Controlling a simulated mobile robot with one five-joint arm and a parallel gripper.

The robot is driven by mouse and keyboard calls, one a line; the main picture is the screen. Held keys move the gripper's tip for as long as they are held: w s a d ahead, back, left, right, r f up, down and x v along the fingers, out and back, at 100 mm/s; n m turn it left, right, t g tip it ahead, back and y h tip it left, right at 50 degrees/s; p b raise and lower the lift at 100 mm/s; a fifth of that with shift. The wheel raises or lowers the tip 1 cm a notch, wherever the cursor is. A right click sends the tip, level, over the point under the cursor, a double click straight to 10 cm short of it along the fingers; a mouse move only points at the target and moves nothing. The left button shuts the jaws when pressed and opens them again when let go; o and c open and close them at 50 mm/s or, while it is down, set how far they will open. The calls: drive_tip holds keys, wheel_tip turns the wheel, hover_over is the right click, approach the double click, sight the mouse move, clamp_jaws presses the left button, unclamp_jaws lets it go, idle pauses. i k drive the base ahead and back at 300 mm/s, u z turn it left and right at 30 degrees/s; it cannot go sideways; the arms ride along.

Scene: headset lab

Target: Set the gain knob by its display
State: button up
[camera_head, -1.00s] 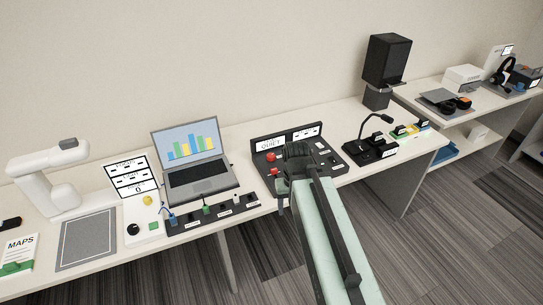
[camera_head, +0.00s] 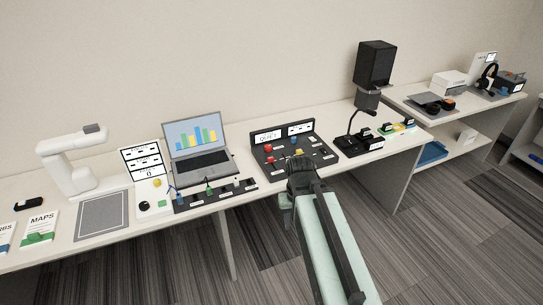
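A dark sloped console (camera_head: 320,160) stands near the middle of the long table. Its left display (camera_head: 267,136) reads "QUIET"; a second display (camera_head: 300,129) beside it is too small to read. Red (camera_head: 268,148), yellow (camera_head: 299,153) and blue controls show on its face. Further left, a white panel (camera_head: 155,212) carries a black knob (camera_head: 145,206) and a yellow one, below a display (camera_head: 141,160) that shows a 0. I cannot tell which control is the gain knob. My gripper (camera_head: 291,183) is at the console's front edge and hides part of it. Its fingers are not clear.
A laptop (camera_head: 198,160) stands behind a dark strip (camera_head: 215,195) of small switches, left of the console. A desk microphone (camera_head: 358,143) and a black speaker (camera_head: 375,64) stand to its right. Carpeted floor (camera_head: 215,270) in front of the table is clear.

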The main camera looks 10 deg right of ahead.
sight(267, 148)
drive_tip(key=u, duration=0.35)
drive_tip(key=i, duration=1.35)
drive_tip(key=z, duration=0.45)
